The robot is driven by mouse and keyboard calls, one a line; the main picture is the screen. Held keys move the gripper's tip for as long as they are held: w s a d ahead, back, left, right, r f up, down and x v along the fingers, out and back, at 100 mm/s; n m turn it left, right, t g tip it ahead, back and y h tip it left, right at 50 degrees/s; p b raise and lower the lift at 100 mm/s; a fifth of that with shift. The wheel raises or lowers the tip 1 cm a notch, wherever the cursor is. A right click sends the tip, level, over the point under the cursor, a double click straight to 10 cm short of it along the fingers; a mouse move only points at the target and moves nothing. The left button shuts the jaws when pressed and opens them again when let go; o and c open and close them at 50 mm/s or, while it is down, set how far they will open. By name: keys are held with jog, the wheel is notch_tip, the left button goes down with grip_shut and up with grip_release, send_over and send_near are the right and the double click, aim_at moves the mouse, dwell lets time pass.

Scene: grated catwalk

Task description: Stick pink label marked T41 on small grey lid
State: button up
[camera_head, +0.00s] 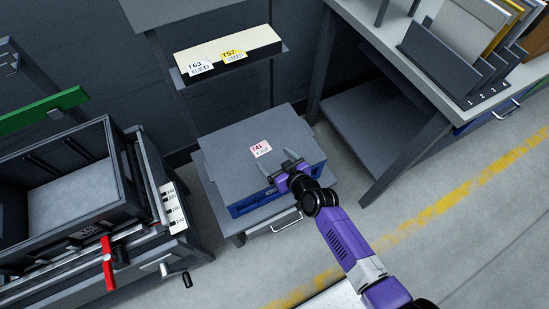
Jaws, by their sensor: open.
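The pink label marked T41 (261,149) lies flat on top of the grey lid (228,146), near its middle. The lid sits on a blue box (250,201) on a low grey stand. My gripper (279,170) is open and empty at the lid's front right part, just in front of the label. Its fingers point toward the label and are apart from it. Whether the fingertips touch the lid I cannot tell.
A shelf behind holds a pale strip with a white label T63 (197,67) and a yellow label T57 (233,56). A bench with upright folders (470,60) is at right. Floor at front right is clear.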

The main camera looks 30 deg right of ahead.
notch_tip(320, 180, up, 6)
jog(key=p, duration=0.5)
dwell(0.5)
notch_tip(320, 180, up, 6)
jog(key=w+d+m+t, duration=0.1)
jog(key=t, duration=0.1)
jog(key=s+r, duration=0.7)
jog(key=s, duration=0.5)
jog(key=s+a+r, duration=0.1)
jog(key=s+r, duration=0.7)
jog(key=s, duration=0.4)
jog(key=s+r+h, duration=0.1)
jog(key=s+r, duration=0.6)
jog(key=s, duration=0.5)
jog(key=shift+s+a+r+t, duration=0.2)
jog(key=shift+s+a+t, duration=0.05)
jog(key=shift+a+t, duration=0.1)
jog(key=shift+c, duration=0.2)
